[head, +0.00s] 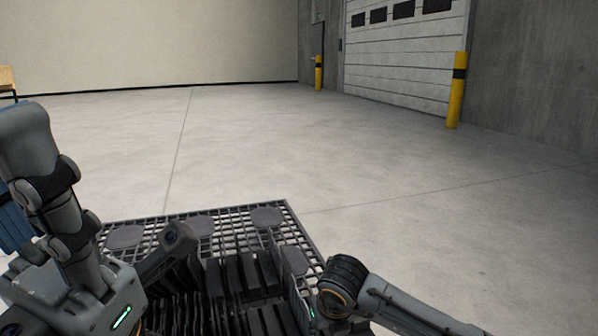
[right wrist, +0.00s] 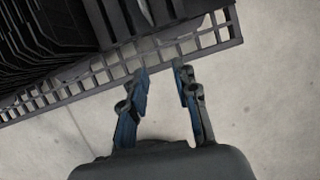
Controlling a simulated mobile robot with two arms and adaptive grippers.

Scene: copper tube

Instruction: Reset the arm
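My right gripper (right wrist: 161,73) shows in the right wrist view with its two fingers apart and nothing between them. Its fingertips are at the outer edge of a dark grid-sided rack (right wrist: 110,71); I cannot tell whether they touch it. In the head view the rack's grid surface (head: 290,222) is in front of me at the bottom. My left arm is folded upright at the left. My right arm reaches in at the lower right, beside the rack. No copper tube is visible.
Several black upright plates (head: 245,275) stand in rows in the rack. A blue object (head: 12,222) is partly hidden at the left edge. Yellow posts (head: 457,90) flank a white shutter door (head: 405,55) at the back. The floor beyond is clear.

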